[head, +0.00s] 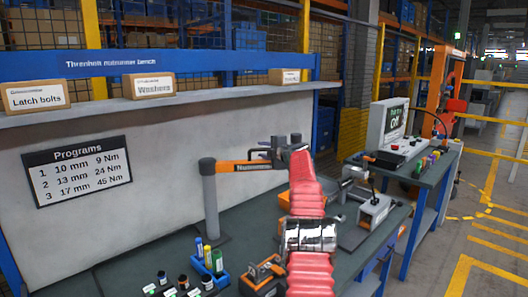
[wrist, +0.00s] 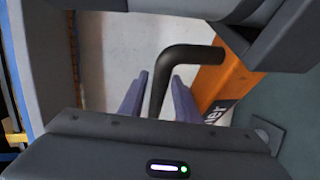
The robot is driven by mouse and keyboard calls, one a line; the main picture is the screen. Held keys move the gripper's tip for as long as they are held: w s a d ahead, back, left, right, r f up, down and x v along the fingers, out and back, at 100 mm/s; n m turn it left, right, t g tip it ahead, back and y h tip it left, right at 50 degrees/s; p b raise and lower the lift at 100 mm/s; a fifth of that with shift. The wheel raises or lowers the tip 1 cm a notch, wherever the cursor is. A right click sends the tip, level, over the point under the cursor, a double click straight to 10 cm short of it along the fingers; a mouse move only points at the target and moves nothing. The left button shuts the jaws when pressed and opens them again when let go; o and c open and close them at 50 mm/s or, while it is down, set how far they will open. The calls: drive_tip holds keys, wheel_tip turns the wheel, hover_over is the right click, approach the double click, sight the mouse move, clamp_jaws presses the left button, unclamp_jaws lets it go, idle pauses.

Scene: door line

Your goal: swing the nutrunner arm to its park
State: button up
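The nutrunner arm (head: 240,167) is an orange bar marked "Nutrunner" on a grey post (head: 210,205) at the bench's left part. It points right in the head view, and its orange side shows in the wrist view (wrist: 229,82). A bent black handle (wrist: 190,56) stands by the bar, its lower leg running between the two purplish fingers of my gripper (wrist: 160,78). The fingers look apart, with a narrow gap beside the handle, so they are around it but not clearly pressing it. In the head view my gripper (head: 258,153) is at the bar's right end; contact is hidden.
A blue holder (head: 213,265) with several sockets and an orange-black tool (head: 262,277) are on the bench. A grey fixture (head: 374,211) stands right of my arm. A shelf (head: 180,100) with boxes runs above. A monitor (head: 390,122) stands on a separate table.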

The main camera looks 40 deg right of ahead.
drive_tip(key=shift+s, duration=0.15)
drive_tip(key=shift+v, duration=0.9)
drive_tip(key=v, duration=1.1)
drive_tip(key=shift+s, duration=0.35)
drive_tip(key=shift+a, duration=0.2)
